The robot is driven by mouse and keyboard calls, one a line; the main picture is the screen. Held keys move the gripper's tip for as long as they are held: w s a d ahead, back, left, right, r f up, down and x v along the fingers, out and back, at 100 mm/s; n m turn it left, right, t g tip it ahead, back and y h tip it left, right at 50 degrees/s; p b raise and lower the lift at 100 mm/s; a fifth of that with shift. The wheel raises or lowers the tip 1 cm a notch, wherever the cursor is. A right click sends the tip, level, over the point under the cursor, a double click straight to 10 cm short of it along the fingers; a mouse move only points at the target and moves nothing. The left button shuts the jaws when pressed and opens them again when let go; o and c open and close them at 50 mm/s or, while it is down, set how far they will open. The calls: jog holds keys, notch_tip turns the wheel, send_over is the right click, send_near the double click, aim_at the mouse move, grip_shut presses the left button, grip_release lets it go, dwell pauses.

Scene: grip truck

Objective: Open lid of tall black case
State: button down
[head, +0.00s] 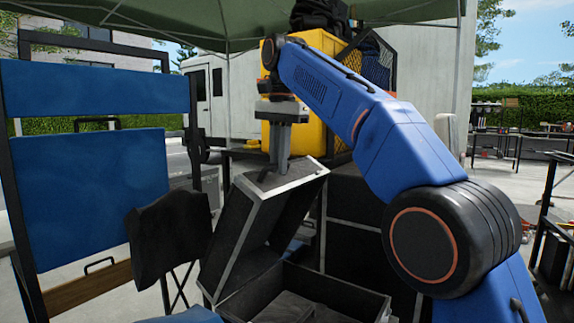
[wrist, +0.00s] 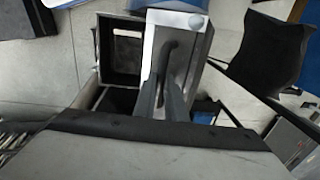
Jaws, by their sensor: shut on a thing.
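The tall black case (head: 350,297) has silver metal edges and stands low in the middle of the head view, its inside showing. Its lid (head: 243,225) is raised and tilted up at a steep slant above the case body. My gripper (head: 278,168) is at the lid's upper edge, shut on the lid's dark handle (head: 262,177). The open case body (wrist: 104,62) shows to the left of the lid. The lid's hinge is not clearly visible.
A yellow case (head: 285,140) sits behind my gripper. Dark cases stand right of the lid, and a table with tools (head: 515,136) is far right.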

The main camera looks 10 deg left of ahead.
jog(key=shift+w+a+f, duration=0.2)
jog(key=shift+a+f, duration=0.05)
jog(key=shift+a, duration=0.1)
jog(key=c, duration=1.8)
grip_release()
jog(key=shift+d+r, duration=0.1)
